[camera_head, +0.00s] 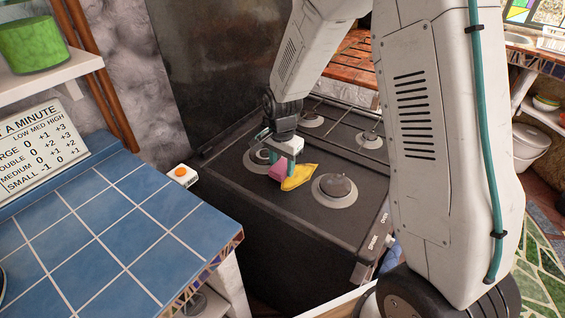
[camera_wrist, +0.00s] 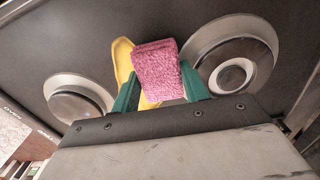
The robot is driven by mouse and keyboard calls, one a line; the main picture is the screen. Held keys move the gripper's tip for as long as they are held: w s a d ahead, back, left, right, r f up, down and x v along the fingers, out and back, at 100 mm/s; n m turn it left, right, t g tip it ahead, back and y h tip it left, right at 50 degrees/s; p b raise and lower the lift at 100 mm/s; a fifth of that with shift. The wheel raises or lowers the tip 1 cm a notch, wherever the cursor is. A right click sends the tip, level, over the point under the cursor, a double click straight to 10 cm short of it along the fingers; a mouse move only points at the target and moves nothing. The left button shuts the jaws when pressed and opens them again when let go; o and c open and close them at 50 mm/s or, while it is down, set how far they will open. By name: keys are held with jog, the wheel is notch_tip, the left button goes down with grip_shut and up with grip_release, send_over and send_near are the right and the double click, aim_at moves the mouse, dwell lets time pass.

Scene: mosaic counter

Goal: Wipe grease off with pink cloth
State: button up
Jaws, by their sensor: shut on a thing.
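My gripper (camera_head: 282,165) reaches down over the dark stove top (camera_head: 240,185). Its green fingers are shut on the pink cloth (camera_head: 277,171), which is a small textured block. In the wrist view the cloth (camera_wrist: 156,70) sits between the two fingertips (camera_wrist: 160,92). A yellow, leaf-shaped patch or object (camera_head: 300,177) lies on the stove just right of the cloth. In the wrist view this yellow thing (camera_wrist: 123,60) shows behind and left of the cloth, partly hidden by it. I cannot tell for sure whether it is the grease, or whether the cloth touches it.
A round burner (camera_head: 336,187) stands close right of the yellow thing; another burner (camera_head: 260,156) is partly behind my gripper. More burners and a rack are at the back. A blue tiled counter (camera_head: 110,235) is at left, with an orange-buttoned white box (camera_head: 183,174) beyond its edge.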

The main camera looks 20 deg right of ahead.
jog(key=shift+f, duration=0.5)
